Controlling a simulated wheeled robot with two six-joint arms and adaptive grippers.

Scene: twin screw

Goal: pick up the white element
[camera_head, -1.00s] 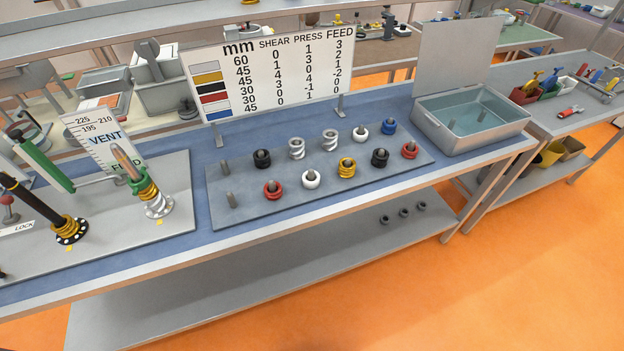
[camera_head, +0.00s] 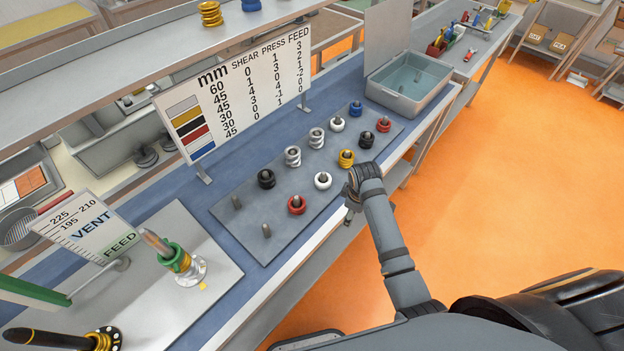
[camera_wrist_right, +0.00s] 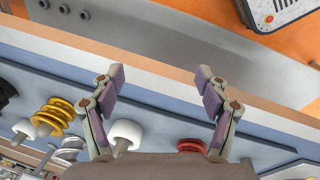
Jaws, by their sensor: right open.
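Several pale elements stand on pegs on the grey board. A short white ring (camera_head: 323,181) is in the front row between a red and a yellow element; it also shows in the wrist view (camera_wrist_right: 126,131), close to the left-hand finger. A second white ring (camera_head: 337,125) stands in the back row, beside two taller white-silver spiral elements (camera_head: 292,157) (camera_head: 316,138). My right gripper (camera_head: 352,190) is at the board's front edge, near the front white ring. In the wrist view the gripper (camera_wrist_right: 160,88) is open with nothing between its fingertips. My left gripper is not in view.
A red element (camera_head: 296,205) and a yellow element (camera_head: 346,158) flank the front white ring. A black element (camera_head: 266,179) stands in the back row. Two bare pegs are at the board's left end. A sign board (camera_head: 236,97) stands behind, and an open metal bin (camera_head: 410,80) at the far right.

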